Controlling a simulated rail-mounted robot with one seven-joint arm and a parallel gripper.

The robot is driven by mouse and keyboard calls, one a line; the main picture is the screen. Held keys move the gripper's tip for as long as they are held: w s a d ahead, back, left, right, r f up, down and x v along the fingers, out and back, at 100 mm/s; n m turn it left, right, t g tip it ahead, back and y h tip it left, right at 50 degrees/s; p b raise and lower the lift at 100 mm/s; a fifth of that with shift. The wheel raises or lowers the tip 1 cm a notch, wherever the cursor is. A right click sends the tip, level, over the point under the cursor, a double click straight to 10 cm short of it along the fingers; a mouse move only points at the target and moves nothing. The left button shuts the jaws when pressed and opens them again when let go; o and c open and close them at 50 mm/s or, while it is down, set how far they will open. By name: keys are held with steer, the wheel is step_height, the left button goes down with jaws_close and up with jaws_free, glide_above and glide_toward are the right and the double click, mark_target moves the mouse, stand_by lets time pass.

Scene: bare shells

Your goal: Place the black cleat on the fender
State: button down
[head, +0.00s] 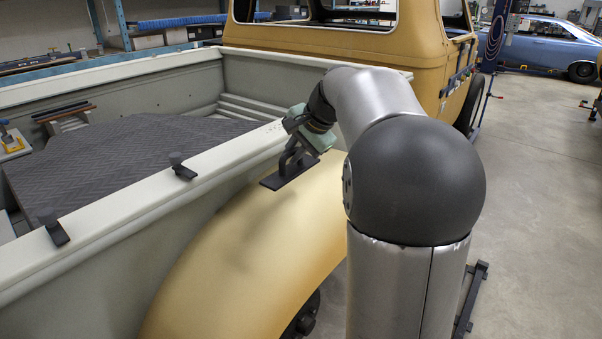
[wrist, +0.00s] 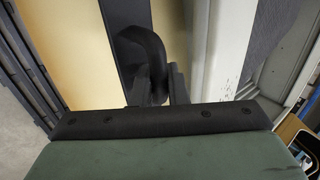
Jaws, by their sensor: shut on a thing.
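The black cleat, a dark flat plate with a curved grip on top (head: 277,181), is in my gripper (head: 300,147). Its plate appears over the upper part of the tan fender (head: 250,255), close to the truck bed's side wall. A faint shadow lies on the fender below it, and the plate looks a little above the surface. In the wrist view the curved black grip (wrist: 145,48) stands between my fingers (wrist: 158,92), with the dark plate behind it and the tan fender (wrist: 90,50) on its left.
The pale bed rail (head: 130,205) runs beside the fender and carries two dark knobbed fittings (head: 181,166). A grey quilted pad (head: 130,160) covers part of the bed. The tan cab (head: 330,45) stands behind. The fender's nearer slope is clear.

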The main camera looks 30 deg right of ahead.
steer(key=w+d+f, duration=0.1)
steer(key=w+f, duration=0.1)
steer(key=w+d+f, duration=0.1)
steer(key=w+f, duration=0.2)
steer(key=w+d+f+p, duration=0.1)
steer(key=w+d+f, duration=0.1)
steer(key=shift+w+f, duration=0.2)
steer(key=shift+w, duration=0.15)
steer(key=shift+w+f, duration=0.1)
steer(key=shift+f, duration=1.5)
steer(key=shift+f, duration=0.25)
steer(key=c, duration=1.4)
jaws_free()
steer(key=shift+r, duration=0.2)
